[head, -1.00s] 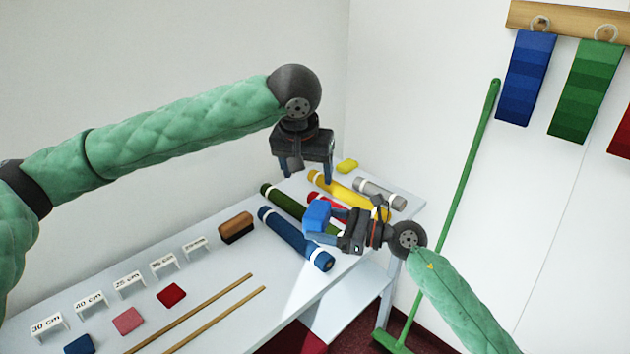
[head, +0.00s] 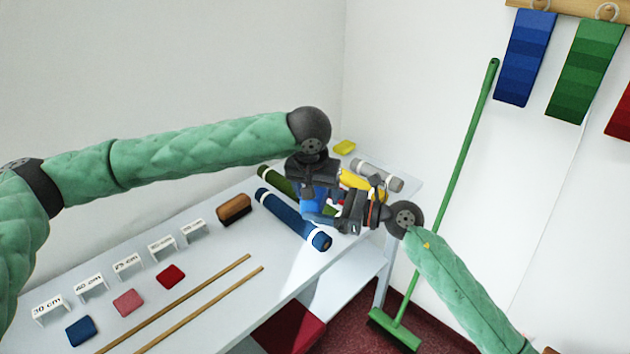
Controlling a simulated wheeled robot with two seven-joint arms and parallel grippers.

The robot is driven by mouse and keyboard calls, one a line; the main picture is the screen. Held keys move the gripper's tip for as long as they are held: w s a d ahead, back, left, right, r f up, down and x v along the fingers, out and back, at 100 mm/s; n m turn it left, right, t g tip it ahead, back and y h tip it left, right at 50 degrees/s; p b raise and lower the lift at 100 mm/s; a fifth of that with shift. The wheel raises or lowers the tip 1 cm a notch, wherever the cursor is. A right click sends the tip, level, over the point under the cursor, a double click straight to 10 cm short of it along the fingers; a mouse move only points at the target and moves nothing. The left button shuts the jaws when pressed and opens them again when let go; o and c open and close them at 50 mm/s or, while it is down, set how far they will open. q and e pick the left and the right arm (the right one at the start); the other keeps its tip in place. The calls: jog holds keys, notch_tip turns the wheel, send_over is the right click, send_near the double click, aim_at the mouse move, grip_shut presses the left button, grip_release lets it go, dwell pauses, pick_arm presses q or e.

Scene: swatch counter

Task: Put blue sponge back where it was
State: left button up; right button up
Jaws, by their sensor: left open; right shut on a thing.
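The blue sponge (head: 311,200) is held above the rolls on the counter. My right gripper (head: 320,214) reaches in from the right and is shut on it. My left gripper (head: 317,190) is open, pointing down right at the sponge, and hides part of it. Whether its fingers touch the sponge cannot be told. A yellow sponge-like block (head: 344,147) lies at the far end of the counter.
A blue roll (head: 290,218), green roll (head: 278,181), yellow roll (head: 360,180) and grey roll (head: 378,175) lie on the white counter (head: 225,290). A green broom (head: 450,180) leans on the wall.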

pick_arm(q)
jog(key=shift+w+d+f, duration=0.1)
jog(key=shift+w+f, duration=0.1)
jog(key=shift+f, duration=0.5)
jog(key=c, duration=1)
jog(key=shift+c, duration=0.2)
pick_arm(e)
jog(key=o, duration=1)
